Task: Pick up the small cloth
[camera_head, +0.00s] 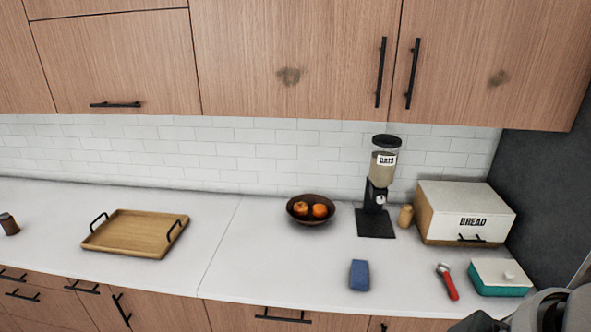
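A small blue cloth (359,275) lies on the white countertop near its front edge, right of the middle of the view. It looks like a folded, roughly rectangular block, and nothing touches it. Part of my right arm shows grey and black at the bottom right corner, but its gripper fingers cannot be seen. My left gripper is not in view.
A red-handled tool (448,281) and a teal box with a white lid (500,277) lie right of the cloth. Behind are a fruit bowl (298,216), a dispenser (376,190) and a bread box (455,212). A wooden tray (133,237) sits left. Two upper doors have dark stains.

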